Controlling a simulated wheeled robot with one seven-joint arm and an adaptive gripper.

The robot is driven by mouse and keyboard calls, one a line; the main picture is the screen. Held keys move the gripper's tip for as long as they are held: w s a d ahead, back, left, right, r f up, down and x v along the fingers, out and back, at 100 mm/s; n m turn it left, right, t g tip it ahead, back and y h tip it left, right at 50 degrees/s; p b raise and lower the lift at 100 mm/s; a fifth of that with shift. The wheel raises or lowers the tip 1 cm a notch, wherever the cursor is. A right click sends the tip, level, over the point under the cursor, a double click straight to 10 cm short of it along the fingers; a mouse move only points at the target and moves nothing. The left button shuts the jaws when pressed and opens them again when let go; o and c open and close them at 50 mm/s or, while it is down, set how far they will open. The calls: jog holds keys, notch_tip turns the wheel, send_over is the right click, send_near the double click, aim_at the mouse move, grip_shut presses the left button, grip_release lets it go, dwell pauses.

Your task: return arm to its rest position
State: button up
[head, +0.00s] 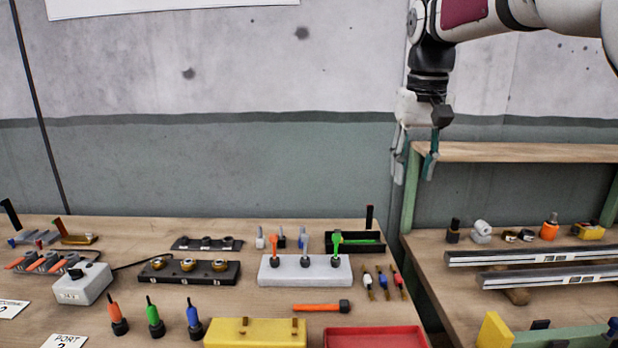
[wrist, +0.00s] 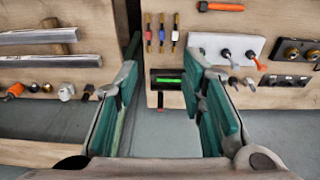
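My arm (head: 475,18) reaches in from the upper right of the head view. My gripper (head: 416,168) hangs pointing down, high over the gap between the two workbenches, in front of the wall. In the wrist view my gripper (wrist: 163,62) shows two green-padded fingers spread wide apart. Nothing is between them, and they touch nothing. The left workbench (head: 240,300) and the right workbench (head: 435,270) lie below it.
The left bench holds a white block (head: 305,272) with coloured tools, a yellow box (head: 255,333), a red tray (head: 375,338) and several screwdrivers. The right bench has a raised shelf (head: 520,152) close beside my gripper, and metal rails (head: 540,253).

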jog(key=s+f+t+p, duration=0.1)
jog(key=s+f+p, duration=0.1)
jog(key=s, duration=1.5)
jog(key=s+f+t+p, duration=0.1)
jog(key=s+f+p, duration=0.2)
jog(key=s, duration=1.4)
jog(key=shift+s+d+f+t, duration=0.15)
jog(key=shift+s+f+t, duration=0.15)
jog(key=shift+f, duration=0.3)
jog(key=shift+w, duration=0.15)
